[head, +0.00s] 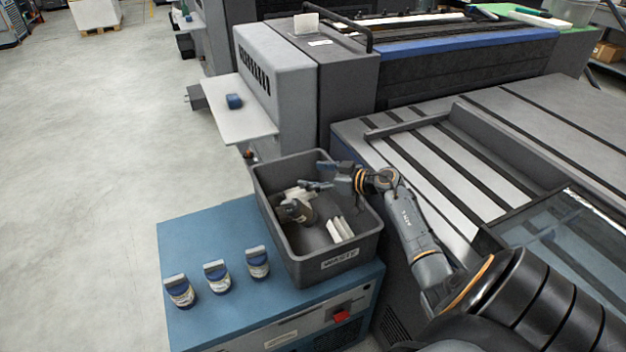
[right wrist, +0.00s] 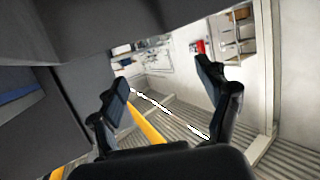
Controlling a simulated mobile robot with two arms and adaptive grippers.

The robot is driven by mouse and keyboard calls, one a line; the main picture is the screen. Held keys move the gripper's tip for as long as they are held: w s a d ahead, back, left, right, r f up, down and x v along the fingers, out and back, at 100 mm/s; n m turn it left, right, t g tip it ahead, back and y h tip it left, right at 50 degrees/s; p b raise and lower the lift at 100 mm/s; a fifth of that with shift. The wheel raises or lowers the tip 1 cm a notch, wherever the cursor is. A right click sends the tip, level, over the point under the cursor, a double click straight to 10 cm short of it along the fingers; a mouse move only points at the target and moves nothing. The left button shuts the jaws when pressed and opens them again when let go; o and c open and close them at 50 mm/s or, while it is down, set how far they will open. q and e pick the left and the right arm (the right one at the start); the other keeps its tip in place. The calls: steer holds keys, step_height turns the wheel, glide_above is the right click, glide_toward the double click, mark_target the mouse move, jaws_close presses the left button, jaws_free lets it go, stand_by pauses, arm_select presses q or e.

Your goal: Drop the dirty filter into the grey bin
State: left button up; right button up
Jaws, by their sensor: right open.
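The grey bin (head: 372,243), labelled "WASTE", stands on the blue cabinet. A dirty-looking filter (head: 298,210), whitish and dark, lies tilted inside it towards the left. My right gripper (head: 318,175) is over the back part of the bin, above and beside that filter. In the right wrist view its two fingers (right wrist: 165,85) are spread with nothing between them. I cannot tell from the head view whether a finger touches the filter. My left gripper is in neither view.
White pleated pieces (head: 341,230) lie in the bin. The large grey machine (head: 350,80) stands behind and right. Open floor lies left.

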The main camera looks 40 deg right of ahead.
steer(key=v, duration=1.2)
